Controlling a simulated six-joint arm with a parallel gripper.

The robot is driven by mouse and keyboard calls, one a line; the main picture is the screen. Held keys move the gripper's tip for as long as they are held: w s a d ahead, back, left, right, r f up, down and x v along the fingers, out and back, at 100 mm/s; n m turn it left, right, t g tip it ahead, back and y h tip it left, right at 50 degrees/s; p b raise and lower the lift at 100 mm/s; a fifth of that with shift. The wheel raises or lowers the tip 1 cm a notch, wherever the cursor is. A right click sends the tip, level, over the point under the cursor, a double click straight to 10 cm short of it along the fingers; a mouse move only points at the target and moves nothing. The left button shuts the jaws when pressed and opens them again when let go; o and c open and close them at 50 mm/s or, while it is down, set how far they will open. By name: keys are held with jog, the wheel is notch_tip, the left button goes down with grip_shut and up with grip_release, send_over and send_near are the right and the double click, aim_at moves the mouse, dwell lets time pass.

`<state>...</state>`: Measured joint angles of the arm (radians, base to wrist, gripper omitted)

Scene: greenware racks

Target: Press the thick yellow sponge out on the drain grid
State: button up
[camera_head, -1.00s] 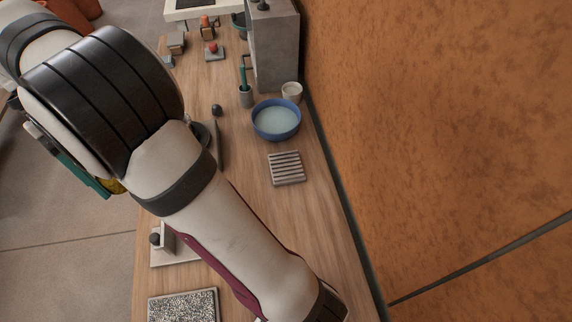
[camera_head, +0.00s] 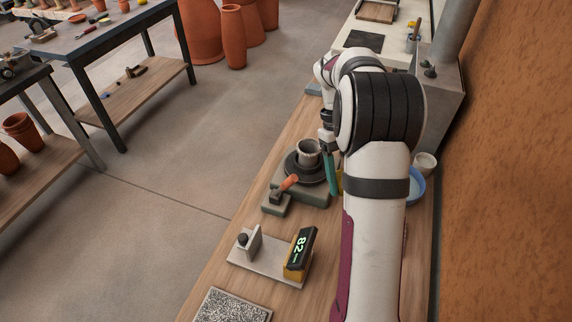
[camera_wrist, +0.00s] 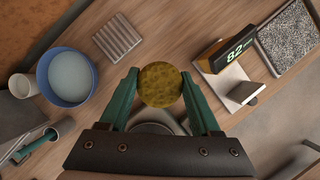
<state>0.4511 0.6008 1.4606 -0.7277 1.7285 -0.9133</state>
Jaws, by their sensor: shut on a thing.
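The thick yellow sponge (camera_wrist: 160,85), round with a mottled surface, is between the green fingers of my gripper (camera_wrist: 160,76), which is shut on it. In the head view a thin edge of the sponge (camera_head: 340,183) shows beside a green finger (camera_head: 330,172); my arm hides most of it. The drain grid (camera_wrist: 118,38), a pale slatted square, lies on the bench up and left of the sponge in the wrist view, with nothing on it. My arm hides it in the head view.
The blue basin (camera_wrist: 88,94) of water and a pale cup (camera_wrist: 22,86) stand left in the wrist view. A yellow-and-black display unit (camera_head: 299,253) reading 82, a pot on a wheel (camera_head: 308,155) and a speckled slab (camera_head: 232,307) stand along the bench.

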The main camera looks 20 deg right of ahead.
jog(key=s+d+f, duration=0.2)
jog(key=d, duration=0.2)
jog(key=s+d+f, duration=0.6)
jog(key=d, duration=0.1)
jog(key=shift+s+d+f, duration=0.1)
jog(key=shift+s+d, duration=0.15)
jog(key=shift+d, duration=0.05)
notch_tip(320, 180, down, 4)
jog(key=shift+f, duration=0.85)
jog(key=shift+f, duration=0.6)
jog(key=shift+r, duration=0.1)
notch_tip(320, 180, up, 7)
jog(key=shift+f, duration=0.1)
